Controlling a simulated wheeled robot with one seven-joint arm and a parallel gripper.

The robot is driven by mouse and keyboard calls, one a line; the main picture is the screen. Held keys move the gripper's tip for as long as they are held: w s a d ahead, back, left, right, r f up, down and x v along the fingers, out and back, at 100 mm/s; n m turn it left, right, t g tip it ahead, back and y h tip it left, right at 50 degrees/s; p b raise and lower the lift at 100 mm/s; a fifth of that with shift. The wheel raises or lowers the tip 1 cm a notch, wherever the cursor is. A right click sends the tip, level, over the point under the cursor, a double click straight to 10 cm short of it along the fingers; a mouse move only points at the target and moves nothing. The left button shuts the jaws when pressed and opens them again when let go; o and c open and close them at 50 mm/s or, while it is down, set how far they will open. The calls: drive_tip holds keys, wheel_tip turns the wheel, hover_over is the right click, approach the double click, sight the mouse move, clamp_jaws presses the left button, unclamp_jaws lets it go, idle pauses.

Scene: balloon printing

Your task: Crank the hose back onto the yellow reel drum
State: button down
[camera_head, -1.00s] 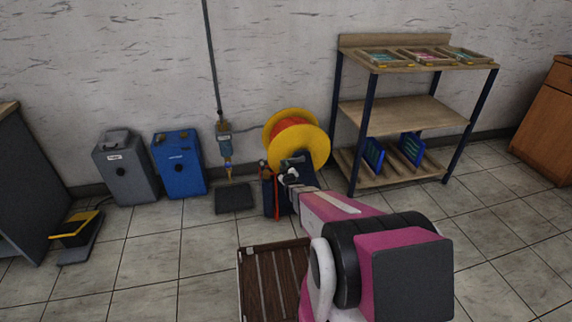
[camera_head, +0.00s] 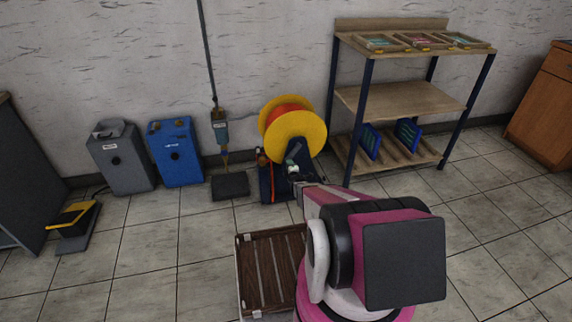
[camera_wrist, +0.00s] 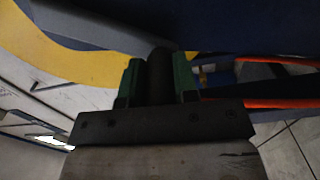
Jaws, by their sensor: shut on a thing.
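The yellow reel drum (camera_head: 297,128) stands upright by the wall on a dark blue stand, with orange hose (camera_head: 286,113) wound between its flanges. More orange-red hose (camera_head: 268,182) hangs down the left of the stand. My gripper (camera_head: 293,168) is at the lower front of the drum. In the wrist view, its green fingers (camera_wrist: 158,80) are closed around a dark cylindrical crank handle (camera_wrist: 159,68). The drum's yellow flange (camera_wrist: 75,67) shows behind it, and orange hose (camera_wrist: 280,103) runs at the right. My arm hides part of the stand.
A wooden shelf unit (camera_head: 400,98) stands close right of the reel. Blue (camera_head: 177,152) and grey (camera_head: 122,158) boxes stand left along the wall. A dark pad (camera_head: 230,186) lies beside the stand. A slatted wooden pallet (camera_head: 270,268) lies in front. Tiled floor is open at left.

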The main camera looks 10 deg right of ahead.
drive_tip(key=shift+d+f+n, duration=0.45)
drive_tip(key=shift+d+n, duration=0.15)
drive_tip(key=shift+d, duration=0.2)
drive_tip(key=shift+d+f+n, duration=0.4)
drive_tip(key=shift+d+n, duration=0.2)
drive_tip(key=shift+d, duration=0.2)
drive_tip(key=shift+d, duration=0.1)
drive_tip(key=c, duration=0.9)
unclamp_jaws()
